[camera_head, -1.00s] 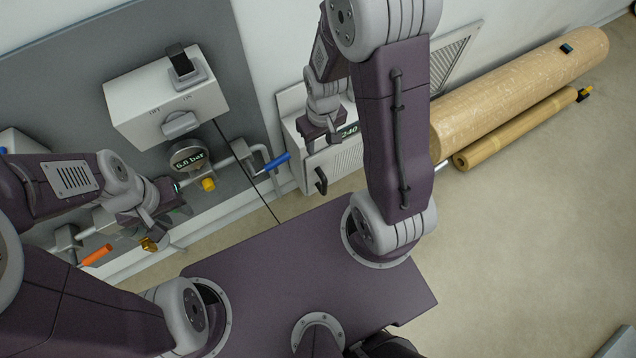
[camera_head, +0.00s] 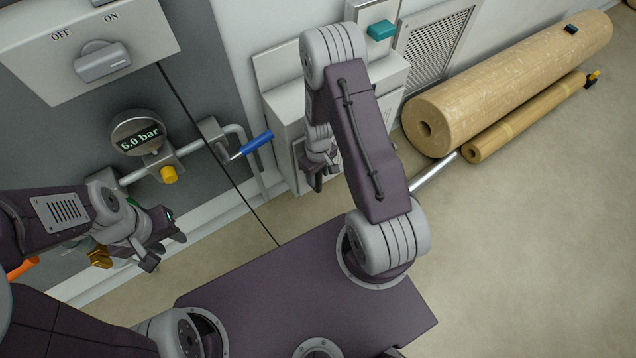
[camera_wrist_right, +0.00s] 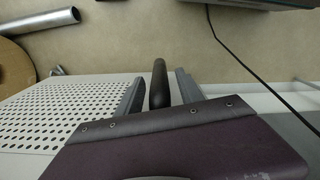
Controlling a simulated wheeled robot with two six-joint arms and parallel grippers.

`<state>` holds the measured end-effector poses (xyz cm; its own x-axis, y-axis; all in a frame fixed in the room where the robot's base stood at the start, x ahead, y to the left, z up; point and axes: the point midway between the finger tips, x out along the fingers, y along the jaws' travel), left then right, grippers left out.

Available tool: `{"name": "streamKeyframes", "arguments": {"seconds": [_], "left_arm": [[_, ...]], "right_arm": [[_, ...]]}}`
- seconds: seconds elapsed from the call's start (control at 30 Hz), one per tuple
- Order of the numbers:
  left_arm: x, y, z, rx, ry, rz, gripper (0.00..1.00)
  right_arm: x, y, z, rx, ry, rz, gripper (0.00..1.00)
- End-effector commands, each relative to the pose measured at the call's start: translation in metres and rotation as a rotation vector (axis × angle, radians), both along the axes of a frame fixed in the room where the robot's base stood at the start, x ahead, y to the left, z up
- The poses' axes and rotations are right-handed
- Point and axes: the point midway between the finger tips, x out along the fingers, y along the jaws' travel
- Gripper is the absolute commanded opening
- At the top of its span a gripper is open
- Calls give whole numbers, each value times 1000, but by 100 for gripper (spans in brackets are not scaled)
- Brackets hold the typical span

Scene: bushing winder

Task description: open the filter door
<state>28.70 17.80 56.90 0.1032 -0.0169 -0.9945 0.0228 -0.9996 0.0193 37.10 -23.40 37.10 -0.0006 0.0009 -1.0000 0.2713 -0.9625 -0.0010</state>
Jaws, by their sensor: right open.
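The filter door (camera_wrist_right: 65,108) is a white panel with rows of round holes, seen close up in the right wrist view. Its black bar handle (camera_wrist_right: 158,85) stands between the two fingers of my right gripper (camera_wrist_right: 157,90), which is open, with a gap visible on each side. In the head view my right gripper (camera_head: 318,180) is at the front of the white filter cabinet (camera_head: 284,118). My forearm and gripper hide the handle and most of the door there. My left gripper (camera_head: 165,246) is empty, its fingers apart, below the pressure gauge.
A 6.0 bar gauge (camera_head: 138,133), a yellow knob (camera_head: 169,174) and a blue-handled valve (camera_head: 257,142) sit on piping left of the cabinet. An OFF/ON switch box (camera_head: 105,50) is above. Large brown rolls (camera_head: 510,85) lie on the floor to the right.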

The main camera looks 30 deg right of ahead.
Motion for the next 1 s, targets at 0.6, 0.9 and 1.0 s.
{"name": "streamKeyframes", "arguments": {"seconds": [0.6,0.9,1.0], "left_arm": [[0,0,-17,0,0,0,36],[0,0,-17,0,0,0,36],[0,0,-17,0,0,0,36]], "right_arm": [[0,0,-28,0,0,0,8],[-1,1,-28,0,2,2,0],[-1,1,-28,0,2,3,0]]}}
